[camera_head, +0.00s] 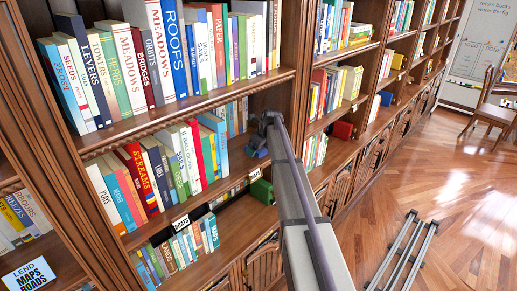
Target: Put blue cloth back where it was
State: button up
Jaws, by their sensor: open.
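A small blue thing (257,153), which may be the blue cloth, lies on the middle shelf at the right end of a row of books. My gripper (257,140) is open, at the end of my arm, right at the blue thing. The arm reaches in from the lower right. The fingertips are small and dark here, and I cannot tell whether they touch the blue thing. My arm hides part of the shelf to the right of it.
Books fill the middle shelf (240,163) left of my gripper. A green thing (262,191) lies on the shelf below. A red thing (343,130) sits in the bay to the right. Metal rails (402,255) lie on the open wooden floor. A chair (492,113) stands at the far right.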

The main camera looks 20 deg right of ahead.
aim_at(262, 151)
jog(key=p+v, duration=0.5)
jog(key=shift+r, duration=0.25)
jog(key=shift+f, duration=0.2)
